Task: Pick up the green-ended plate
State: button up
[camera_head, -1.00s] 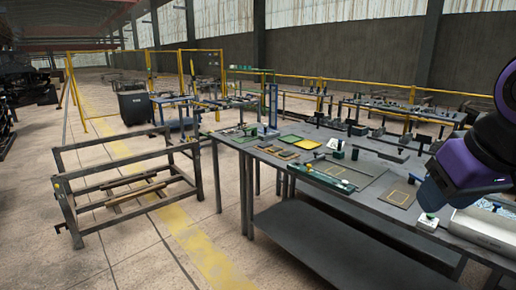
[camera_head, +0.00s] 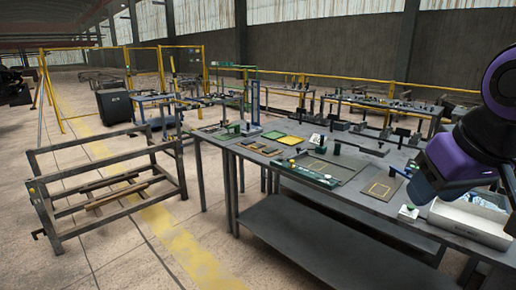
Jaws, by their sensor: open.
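A long strip with green ends (camera_head: 308,173) lies near the front edge of the grey table, beside a grey panel. It carries small yellow and white marks. It looks like the green-ended plate, but it is too small to be sure. Another flat plate with green parts (camera_head: 226,132) lies at the table's far left end. My purple and dark blue arm (camera_head: 455,165) hangs over the right of the table, apart from both. The fingers of my gripper do not show.
A dark metal frame (camera_head: 110,182) stands on the left. The floor between it and the table is clear.

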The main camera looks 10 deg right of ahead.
aim_at(268, 150)
jog(key=i+j+u, duration=0.3)
jog(key=i+u, duration=0.15)
jog(key=i, duration=0.45)
jog(key=i+u, duration=0.45)
jog(key=i, duration=0.45)
jog(key=i+z, duration=0.15)
jog(key=i, duration=0.35)
jog(key=i+z, duration=0.2)
jog(key=i, duration=0.35)
jog(key=i+j+z, duration=0.15)
jog(key=i, duration=0.35)
jog(key=i+z, duration=0.4)
jog(key=i+j+z, duration=0.1)
jog(key=z, duration=0.3)
jog(key=i+j+z, duration=0.25)
jog(key=z, duration=0.15)
jog(key=i+j+z, duration=0.3)
jog(key=z, duration=0.15)
